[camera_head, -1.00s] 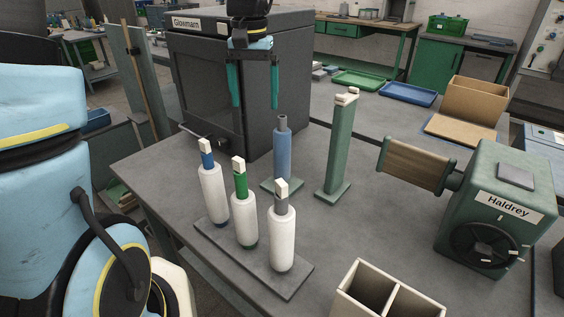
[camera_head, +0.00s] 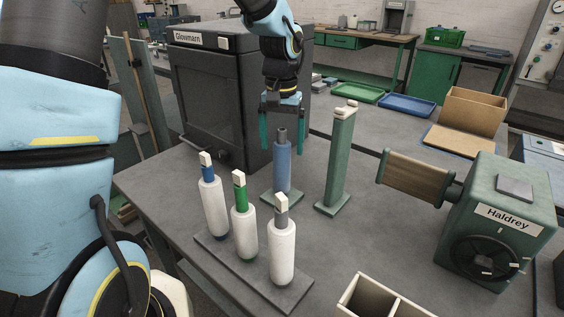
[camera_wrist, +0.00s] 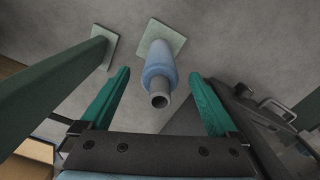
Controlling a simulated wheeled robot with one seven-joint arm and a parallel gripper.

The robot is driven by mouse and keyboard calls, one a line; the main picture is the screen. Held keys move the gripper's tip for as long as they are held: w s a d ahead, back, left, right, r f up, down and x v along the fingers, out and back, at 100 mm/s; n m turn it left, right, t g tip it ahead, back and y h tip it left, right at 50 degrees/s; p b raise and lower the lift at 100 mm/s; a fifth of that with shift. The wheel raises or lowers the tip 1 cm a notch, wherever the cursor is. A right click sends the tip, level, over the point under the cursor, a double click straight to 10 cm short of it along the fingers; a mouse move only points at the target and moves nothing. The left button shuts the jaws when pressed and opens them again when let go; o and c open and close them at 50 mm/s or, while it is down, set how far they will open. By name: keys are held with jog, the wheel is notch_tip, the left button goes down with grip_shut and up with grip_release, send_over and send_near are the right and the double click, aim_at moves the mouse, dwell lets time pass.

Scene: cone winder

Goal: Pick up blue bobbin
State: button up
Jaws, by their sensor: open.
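A plain blue bobbin (camera_head: 282,170) stands upright on a square green base on the grey table. It also shows in the wrist view (camera_wrist: 160,68), its grey hollow tip pointing toward the camera. My gripper (camera_head: 284,150) is open and points down, with one green finger on each side of the bobbin's upper part and visible gaps between. A white-wound bobbin with a blue top (camera_head: 207,172) stands in the rack at the front left.
A tall green post (camera_head: 338,160) stands close on the right. The black Glowmarn cabinet (camera_head: 222,90) is close behind on the left. The rack plate (camera_head: 290,296) holds white-wound bobbins with green and grey tops. The Haldrey machine (camera_head: 495,225) and a divided box (camera_head: 368,297) stand right and front.

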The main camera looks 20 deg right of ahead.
jog(key=shift+f, duration=0.7)
jog(key=shift+c, duration=0.3)
jog(key=c, duration=1.2)
